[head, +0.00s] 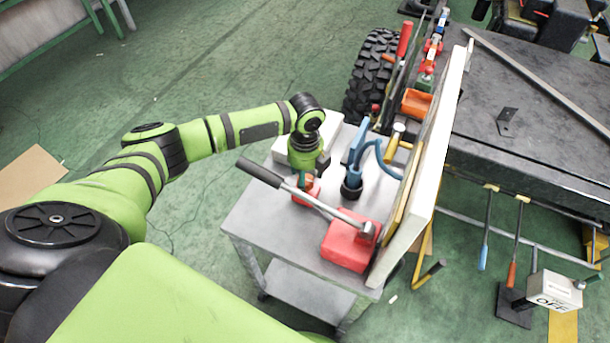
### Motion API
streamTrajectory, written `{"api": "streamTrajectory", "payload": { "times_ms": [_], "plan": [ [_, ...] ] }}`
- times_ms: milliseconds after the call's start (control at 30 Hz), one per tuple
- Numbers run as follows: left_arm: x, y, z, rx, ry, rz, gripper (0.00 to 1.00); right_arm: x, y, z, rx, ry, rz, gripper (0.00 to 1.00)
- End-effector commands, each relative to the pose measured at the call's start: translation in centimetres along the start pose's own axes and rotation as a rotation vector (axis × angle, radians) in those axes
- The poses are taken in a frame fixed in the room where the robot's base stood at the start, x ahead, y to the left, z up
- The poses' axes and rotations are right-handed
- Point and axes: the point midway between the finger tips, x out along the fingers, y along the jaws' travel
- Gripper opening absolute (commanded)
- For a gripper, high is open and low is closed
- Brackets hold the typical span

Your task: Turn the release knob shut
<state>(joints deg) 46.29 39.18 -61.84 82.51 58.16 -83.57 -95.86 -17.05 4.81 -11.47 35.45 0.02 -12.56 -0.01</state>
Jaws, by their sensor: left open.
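A red hand pump (346,243) stands at the front of the grey cart, near the tall panel. Its long lever with a black grip (258,172) slants up to the left. My left arm comes in from the left, and its gripper (309,178) points down over the cart, just behind the lever. Its jaws are open. A small red part (306,196) lies right under it; I cannot tell whether they touch. I cannot make out the release knob; the lever and gripper hide part of that area. My right gripper is not in view.
On the grey cart (251,221) are a black-based blue fitting (352,186) with a hose and a white box (331,128). A tall white panel (440,150) edges the cart's right. The left floor is mostly clear.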

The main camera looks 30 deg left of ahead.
Motion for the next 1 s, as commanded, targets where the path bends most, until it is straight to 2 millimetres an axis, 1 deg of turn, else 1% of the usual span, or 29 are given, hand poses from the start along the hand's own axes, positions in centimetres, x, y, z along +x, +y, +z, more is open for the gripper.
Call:
{"api": "streamTrajectory", "payload": {
  "times_ms": [167,400,533,700,1000],
  "plan": [
    [-2.9,-0.1,0.1,0.0,-0.004,-0.004,0.65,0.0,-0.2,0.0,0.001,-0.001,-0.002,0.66],
    [-8.0,-0.1,0.1,0.001,-0.003,-0.003,0.65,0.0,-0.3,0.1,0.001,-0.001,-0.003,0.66],
    [-10.1,0.0,0.1,0.0,-0.002,-0.002,0.65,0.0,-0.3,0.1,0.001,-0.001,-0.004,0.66],
    [-11.4,0.0,0.1,-0.001,-0.001,0.001,0.65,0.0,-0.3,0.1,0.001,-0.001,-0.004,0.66],
    [-11.6,0.1,0.0,0.0,0.0,0.001,0.65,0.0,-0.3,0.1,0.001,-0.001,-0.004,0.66]
  ]
}}
